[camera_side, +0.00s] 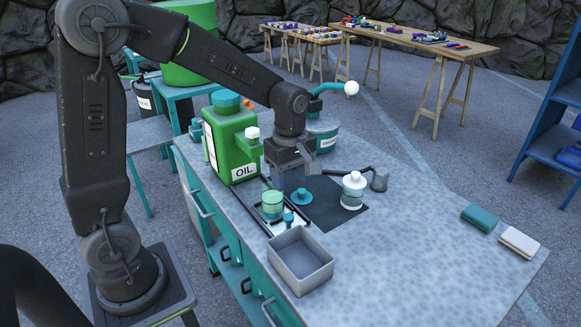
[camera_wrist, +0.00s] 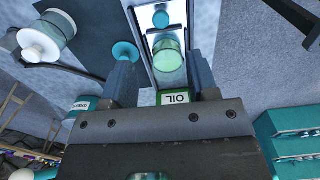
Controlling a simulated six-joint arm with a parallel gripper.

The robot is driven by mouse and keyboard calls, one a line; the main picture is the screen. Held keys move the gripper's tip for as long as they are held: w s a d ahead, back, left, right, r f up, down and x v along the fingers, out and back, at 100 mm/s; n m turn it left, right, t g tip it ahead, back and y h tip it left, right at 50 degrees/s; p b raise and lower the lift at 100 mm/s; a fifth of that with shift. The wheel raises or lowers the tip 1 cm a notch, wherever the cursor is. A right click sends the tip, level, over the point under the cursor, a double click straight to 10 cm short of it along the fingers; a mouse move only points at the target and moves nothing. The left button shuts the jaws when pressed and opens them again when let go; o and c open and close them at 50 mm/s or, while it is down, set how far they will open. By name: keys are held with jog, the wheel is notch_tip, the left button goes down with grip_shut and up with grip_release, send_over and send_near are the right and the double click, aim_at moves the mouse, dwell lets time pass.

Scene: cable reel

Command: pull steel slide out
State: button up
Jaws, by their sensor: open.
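The steel slide looks to be the bright plate (camera_side: 291,226) between dark rails on the workbench; it also shows in the wrist view (camera_wrist: 153,41). A pale green reel-like cylinder (camera_side: 272,204) stands on it, with a small teal knob (camera_side: 289,219) near its front end. In the wrist view the cylinder (camera_wrist: 168,57) and knob (camera_wrist: 161,18) line up between my fingers. My gripper (camera_side: 297,184) is open and points down above the bench, just behind the slide. In the wrist view my gripper (camera_wrist: 162,62) has nothing between its fingers. I cannot tell whether a finger touches the slide.
A grey open bin (camera_side: 300,262) stands in front of the slide. A green oil can (camera_side: 232,142) stands close at the left. The bench's right side is mostly clear.

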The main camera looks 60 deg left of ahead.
jog(key=shift+r, duration=1.2)
jog(key=s+d+r+m+t, duration=0.2)
jog(key=s+r+m, duration=0.1)
jog(key=s+m, duration=0.5)
jog(key=s+d+r+m+t, duration=0.2)
jog(key=s+r+m+t, duration=0.1)
jog(key=s+m, duration=0.4)
jog(key=r+m, duration=0.1)
jog(key=m, duration=0.2)
jog(key=shift+s+d+r+t, duration=0.2)
jog(key=shift+s+r+t, duration=0.05)
jog(key=shift+s+t, duration=0.1)
